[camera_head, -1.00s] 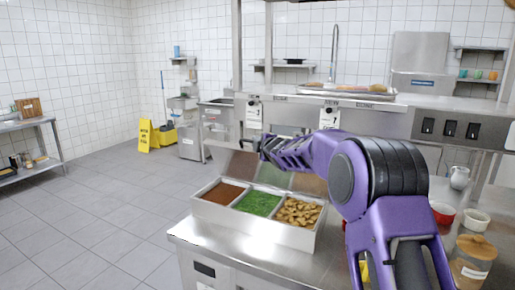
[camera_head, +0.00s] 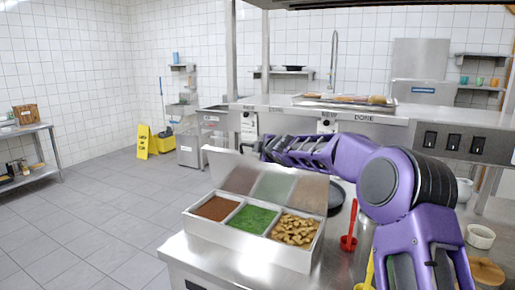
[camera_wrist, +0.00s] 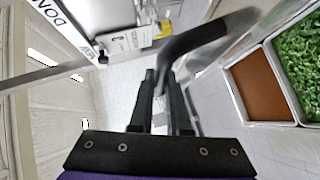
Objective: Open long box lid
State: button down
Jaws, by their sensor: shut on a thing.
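The long metal box (camera_head: 262,252) stands on the steel counter with its open compartments facing up. They hold brown powder (camera_head: 217,208), chopped greens (camera_head: 254,218) and tan chunks (camera_head: 295,230). Its shiny lid (camera_head: 272,186) is raised along the back edge and mirrors the contents. My gripper (camera_head: 248,147) is at the lid's upper edge, toward its left end. In the wrist view, my gripper (camera_wrist: 163,80) is shut on the lid's dark curved handle (camera_wrist: 208,38). The compartments with the powder (camera_wrist: 257,82) and greens (camera_wrist: 300,62) show at the right there.
A red ladle (camera_head: 349,240) and a dark round pan (camera_head: 335,195) lie right of the box, under my arm. A white bowl (camera_head: 480,236) is at the far right. A steel shelf with a tray (camera_head: 345,103) runs behind.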

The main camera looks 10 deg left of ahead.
jog(key=shift+w+r, duration=0.1)
dwell(0.4)
jog(key=c, duration=0.9)
grip_release()
jog(key=v, duration=1.7)
jog(key=shift+s+r, duration=0.2)
